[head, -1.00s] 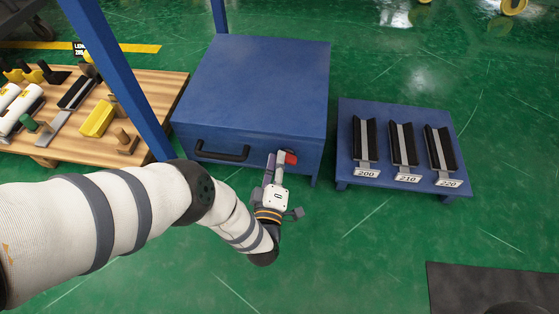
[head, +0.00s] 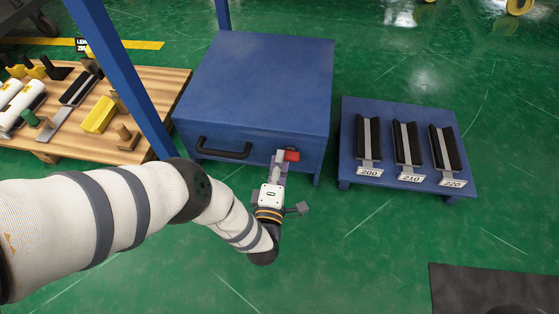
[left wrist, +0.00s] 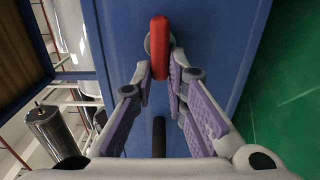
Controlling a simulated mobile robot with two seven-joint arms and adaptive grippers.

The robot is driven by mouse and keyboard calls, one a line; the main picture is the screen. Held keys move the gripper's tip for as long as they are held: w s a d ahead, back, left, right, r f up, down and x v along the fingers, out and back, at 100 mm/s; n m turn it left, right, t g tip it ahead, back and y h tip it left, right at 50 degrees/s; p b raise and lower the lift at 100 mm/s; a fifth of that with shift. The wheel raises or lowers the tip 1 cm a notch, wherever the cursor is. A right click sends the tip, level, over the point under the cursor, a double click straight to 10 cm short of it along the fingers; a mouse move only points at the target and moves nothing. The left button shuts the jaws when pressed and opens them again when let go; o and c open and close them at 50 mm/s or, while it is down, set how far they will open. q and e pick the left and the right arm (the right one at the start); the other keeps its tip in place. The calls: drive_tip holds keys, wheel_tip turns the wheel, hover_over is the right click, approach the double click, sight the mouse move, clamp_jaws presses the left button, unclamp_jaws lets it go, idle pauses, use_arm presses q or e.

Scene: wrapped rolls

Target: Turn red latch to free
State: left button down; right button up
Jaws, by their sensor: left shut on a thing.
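The red latch (head: 291,155) is on the front of the blue cabinet (head: 255,80), near its right corner. In the left wrist view the latch (left wrist: 159,35) is a rounded red bar on a grey round mount. My left gripper (head: 281,158) is at the cabinet front. Its fingertips (left wrist: 162,76) are closed on the end of the latch, one on each side. Part of that end is hidden between the fingers. My right gripper is not in view.
A black handle (head: 223,148) is left of the latch. A low blue stand (head: 348,150) with several black-lined cradles is to the right. A wooden pallet table (head: 165,100) with rolls and blocks is at left, behind a blue post (head: 125,75). Green floor is free in front.

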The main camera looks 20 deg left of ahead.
use_arm(q)
drive_tip(key=c, duration=1.6)
unclamp_jaws()
drive_tip(key=v, duration=1.2)
drive_tip(key=shift+r, duration=0.15)
